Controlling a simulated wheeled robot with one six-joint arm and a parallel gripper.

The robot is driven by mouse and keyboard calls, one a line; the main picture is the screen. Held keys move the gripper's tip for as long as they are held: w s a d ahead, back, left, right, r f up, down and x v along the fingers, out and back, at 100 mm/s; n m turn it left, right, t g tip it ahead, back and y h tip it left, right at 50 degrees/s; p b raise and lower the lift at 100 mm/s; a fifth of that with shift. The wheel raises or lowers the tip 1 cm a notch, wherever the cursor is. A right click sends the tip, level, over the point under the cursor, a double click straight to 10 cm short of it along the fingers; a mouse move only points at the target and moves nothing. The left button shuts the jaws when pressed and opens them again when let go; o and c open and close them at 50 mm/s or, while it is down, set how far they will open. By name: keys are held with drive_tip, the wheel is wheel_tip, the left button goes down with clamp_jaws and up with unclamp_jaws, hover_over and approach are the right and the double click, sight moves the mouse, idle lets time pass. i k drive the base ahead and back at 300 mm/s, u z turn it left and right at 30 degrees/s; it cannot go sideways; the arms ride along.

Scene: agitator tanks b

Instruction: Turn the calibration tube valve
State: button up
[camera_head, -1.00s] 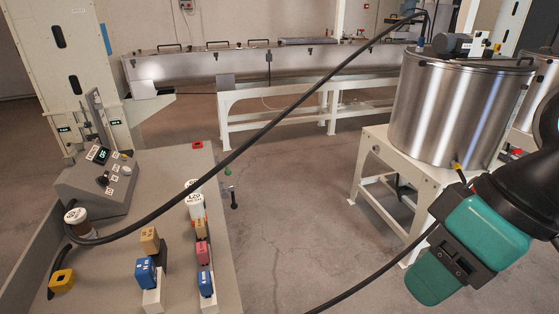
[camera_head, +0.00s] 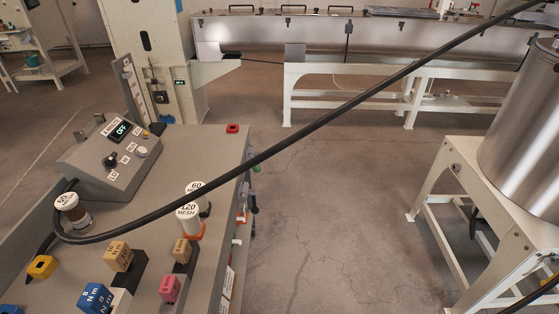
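I cannot single out a calibration tube or its valve for certain. Small levers or knobs (camera_head: 254,182) in green and dark colours stick out from the right side of the grey bench; they are too small to tell what they are. A steel tank (camera_head: 524,135) shows in part at the right edge, cut off by the frame. My gripper is not in view, and no part of my arm shows.
The grey bench (camera_head: 215,150) at left holds a control box (camera_head: 110,160) reading OFF, mesh-labelled jars (camera_head: 187,222) and coloured blocks. A black hose (camera_head: 330,112) crosses the view. A white stand (camera_head: 440,190) is at right. The floor (camera_head: 335,210) between is clear.

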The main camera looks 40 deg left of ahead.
sight(257, 169)
drive_tip(key=u, duration=0.2)
drive_tip(key=i, duration=0.8)
drive_tip(key=u, duration=1)
drive_tip(key=i, duration=0.55)
drive_tip(key=u, duration=0.45)
